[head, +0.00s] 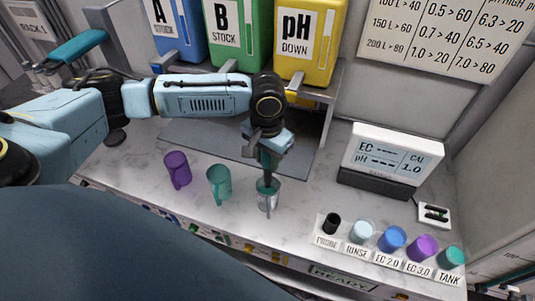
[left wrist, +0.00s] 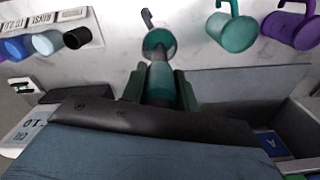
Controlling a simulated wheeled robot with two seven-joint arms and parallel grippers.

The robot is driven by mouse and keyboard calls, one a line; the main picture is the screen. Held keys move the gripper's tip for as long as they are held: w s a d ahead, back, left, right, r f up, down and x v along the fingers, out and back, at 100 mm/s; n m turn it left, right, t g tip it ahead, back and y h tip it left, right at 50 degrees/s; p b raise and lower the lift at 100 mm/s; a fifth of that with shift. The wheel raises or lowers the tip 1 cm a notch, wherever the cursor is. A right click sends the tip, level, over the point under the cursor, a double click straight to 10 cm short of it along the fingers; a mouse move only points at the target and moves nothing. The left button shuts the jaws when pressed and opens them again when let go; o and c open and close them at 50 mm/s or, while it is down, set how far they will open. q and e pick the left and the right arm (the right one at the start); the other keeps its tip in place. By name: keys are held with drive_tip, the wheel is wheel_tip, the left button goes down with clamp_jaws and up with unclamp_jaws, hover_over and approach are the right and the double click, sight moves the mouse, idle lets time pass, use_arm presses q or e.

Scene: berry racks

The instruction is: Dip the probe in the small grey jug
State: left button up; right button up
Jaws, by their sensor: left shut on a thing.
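The small grey jug (head: 268,200) stands upright on the marble counter, with teal showing in its mouth. In the left wrist view the grey jug (left wrist: 147,17) is just beyond my fingers. My left gripper (head: 268,158) points down over the jug, shut on a slim dark teal piece, which I take as the probe (head: 265,163). The probe (left wrist: 160,82) shows between the fingers in the left wrist view, its far end at the jug's mouth. I cannot tell how deep its tip reaches. My right gripper is not in view.
A teal jug (head: 219,184) and a purple jug (head: 177,169) stand left of the grey one. A black holder (head: 332,223) labelled PROBE and several labelled cups stand to the right, before a meter (head: 392,155). Blue, green and yellow containers (head: 309,40) stand behind.

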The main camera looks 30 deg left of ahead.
sight(267, 171)
use_arm(q)
drive_tip(key=shift+f, duration=2.85)
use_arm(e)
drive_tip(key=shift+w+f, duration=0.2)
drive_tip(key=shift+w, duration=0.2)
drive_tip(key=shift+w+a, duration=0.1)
use_arm(q)
drive_tip(key=shift+r, duration=0.1)
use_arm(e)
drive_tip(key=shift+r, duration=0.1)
